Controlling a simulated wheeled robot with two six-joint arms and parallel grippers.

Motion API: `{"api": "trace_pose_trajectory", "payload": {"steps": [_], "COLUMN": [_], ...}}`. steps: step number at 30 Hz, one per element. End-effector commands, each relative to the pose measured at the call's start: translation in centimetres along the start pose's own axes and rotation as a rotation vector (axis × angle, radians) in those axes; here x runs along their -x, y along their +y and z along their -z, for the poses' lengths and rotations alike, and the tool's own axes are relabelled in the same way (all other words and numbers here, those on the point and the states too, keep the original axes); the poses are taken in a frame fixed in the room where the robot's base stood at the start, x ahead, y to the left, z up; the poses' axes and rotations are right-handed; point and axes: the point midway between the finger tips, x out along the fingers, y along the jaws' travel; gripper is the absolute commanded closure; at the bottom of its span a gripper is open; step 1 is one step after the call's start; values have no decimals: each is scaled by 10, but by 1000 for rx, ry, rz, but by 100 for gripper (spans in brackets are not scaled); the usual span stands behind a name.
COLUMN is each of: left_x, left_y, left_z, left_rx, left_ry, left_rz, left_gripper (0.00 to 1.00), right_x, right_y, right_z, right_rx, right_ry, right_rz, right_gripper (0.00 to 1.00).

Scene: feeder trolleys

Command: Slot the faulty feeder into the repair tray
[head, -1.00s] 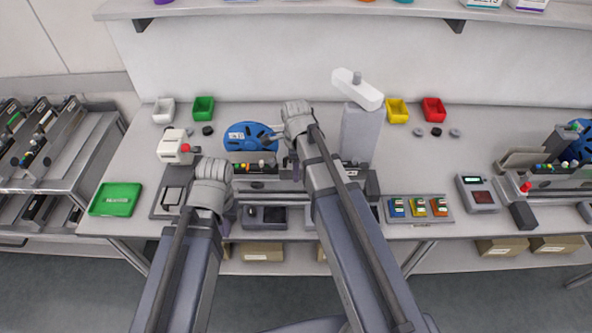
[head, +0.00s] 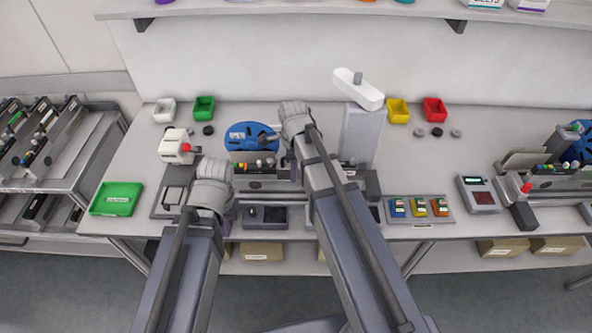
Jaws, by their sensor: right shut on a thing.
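A feeder with a blue reel (head: 240,137) lies along the middle of the bench, its grey body (head: 256,184) partly hidden by my arms. My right gripper (head: 294,172) is over the right part of the feeder and is shut on it. Its fingers are mostly hidden behind my wrist. My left gripper (head: 228,222) is low at the front of the bench, near the feeder's left end. My forearm hides its fingers. A green tray (head: 117,198) with a white label lies at the bench's left front corner; I cannot read whether it is the repair tray.
A trolley (head: 78,178) with several feeders stands at the left. A grey post with a white top (head: 358,92) stands behind my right arm. Small coloured bins (head: 433,108) line the back. A second feeder (head: 555,170) is at the right. A shelf (head: 300,8) overhangs the back.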

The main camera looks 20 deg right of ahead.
Motion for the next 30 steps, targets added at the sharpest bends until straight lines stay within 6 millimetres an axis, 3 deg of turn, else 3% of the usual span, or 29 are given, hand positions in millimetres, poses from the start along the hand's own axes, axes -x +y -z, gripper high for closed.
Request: {"api": "trace_pose_trajectory", "payload": {"steps": [20, 21, 30], "left_x": [0, 0, 0], "left_y": [0, 0, 0], "left_z": [0, 0, 0], "left_rx": [0, 0, 0], "left_ry": [0, 0, 0], "left_rz": [0, 0, 0], "left_gripper": [100, 100, 100], "right_x": [0, 0, 0], "right_y": [0, 0, 0], "right_z": [-18, -18, -17], "right_rx": [1, 1, 0], "right_ry": [-5, -5, -2], "right_rz": [0, 0, 0], "right_gripper": [100, 68, 35]}}
